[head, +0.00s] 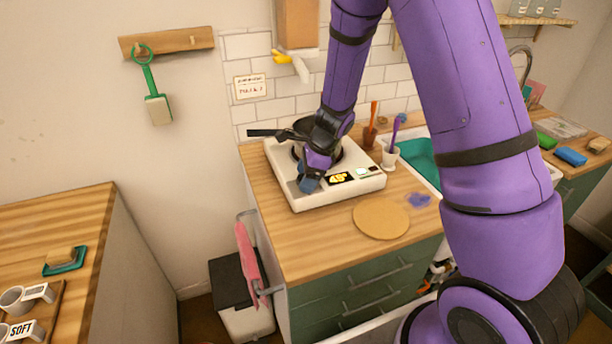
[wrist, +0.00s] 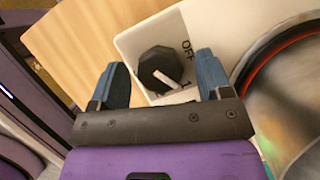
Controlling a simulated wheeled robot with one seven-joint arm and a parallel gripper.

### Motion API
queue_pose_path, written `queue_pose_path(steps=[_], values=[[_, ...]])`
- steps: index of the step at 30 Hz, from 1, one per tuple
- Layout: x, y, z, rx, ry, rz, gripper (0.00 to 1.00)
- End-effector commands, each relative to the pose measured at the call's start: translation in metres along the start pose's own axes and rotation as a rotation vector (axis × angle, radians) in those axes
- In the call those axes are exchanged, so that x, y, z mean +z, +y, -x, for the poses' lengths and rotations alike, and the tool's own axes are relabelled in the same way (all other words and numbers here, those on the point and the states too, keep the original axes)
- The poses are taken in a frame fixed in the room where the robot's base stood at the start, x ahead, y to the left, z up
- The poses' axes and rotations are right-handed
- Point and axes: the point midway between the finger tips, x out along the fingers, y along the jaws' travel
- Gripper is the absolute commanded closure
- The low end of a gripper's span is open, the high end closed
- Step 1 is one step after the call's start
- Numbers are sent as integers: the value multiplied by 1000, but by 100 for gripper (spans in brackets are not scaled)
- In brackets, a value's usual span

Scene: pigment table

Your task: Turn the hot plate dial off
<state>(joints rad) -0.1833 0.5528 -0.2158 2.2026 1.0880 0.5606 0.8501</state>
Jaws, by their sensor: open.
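The hot plate (head: 355,187) is a white box on the wooden counter, with a lit yellow display on its front. Its dial (wrist: 158,68) is a dark knob with a pale pointer bar in the wrist view. The word OFF (wrist: 187,50) is printed beside it, and the bar points away from that word, toward the lower right. My gripper (wrist: 163,80) is open, with one blue finger on each side of the dial. I cannot tell whether either finger touches it. In the head view my gripper (head: 309,184) hides the dial at the hot plate's front left.
A dark pan (head: 290,133) sits on the hot plate behind my gripper; the wrist view shows a glowing red ring (wrist: 262,62) around a round metal edge. Cups with tools (head: 390,158) stand to the right. A round board (head: 381,219) lies in front.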

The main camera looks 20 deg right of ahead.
Motion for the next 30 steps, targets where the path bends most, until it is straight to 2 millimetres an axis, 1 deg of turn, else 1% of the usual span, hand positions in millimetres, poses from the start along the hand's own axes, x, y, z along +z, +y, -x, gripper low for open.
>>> queue_pose_path(steps=[2,3,5,6,8,9,20,26,30], values=[[0,0,0,0,0,0,28],[0,0,0,0,0,0,31],[0,0,0,0,0,0,44],[0,0,0,0,0,0,54],[0,0,0,0,0,0,67],[0,0,0,0,0,0,76],[0,0,0,19,-1,44,76],[0,-1,0,63,-1,150,76],[0,-1,0,108,-1,259,76]])
